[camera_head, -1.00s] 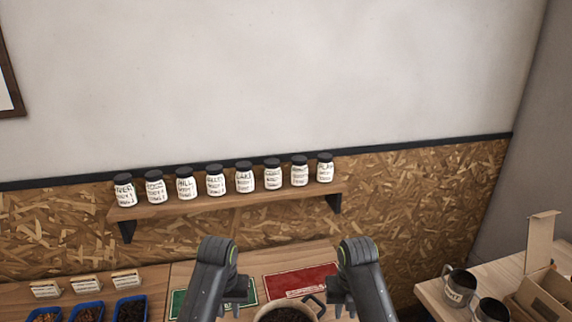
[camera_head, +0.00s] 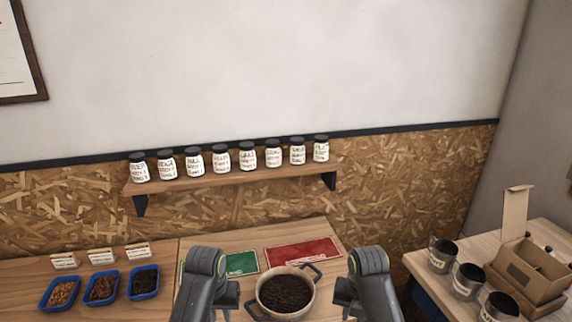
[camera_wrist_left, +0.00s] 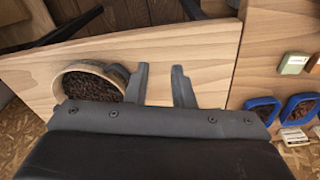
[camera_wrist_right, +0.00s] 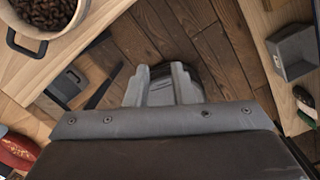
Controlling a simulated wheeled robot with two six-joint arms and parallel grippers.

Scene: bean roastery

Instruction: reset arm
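My left gripper (camera_head: 230,298) is over the worktop, just left of a pot of dark beans (camera_head: 286,292). In the left wrist view its two fingers (camera_wrist_left: 162,88) are apart with bare wood between them. My right gripper (camera_head: 342,298) is just right of the pot. In the right wrist view its fingers (camera_wrist_right: 162,88) are apart; a grey shape shows between them, over the floor, and I cannot tell what it is. Both arms are bent in front of me at similar heights. Neither gripper visibly holds anything.
A green mat (camera_head: 241,263) and a red mat (camera_head: 303,252) lie behind the pot. Blue trays of beans (camera_head: 103,287) stand at left. Labelled jars (camera_head: 220,160) line the wall shelf (camera_head: 235,179). Metal cups (camera_head: 467,281) and a cardboard box (camera_head: 530,272) are on the right table.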

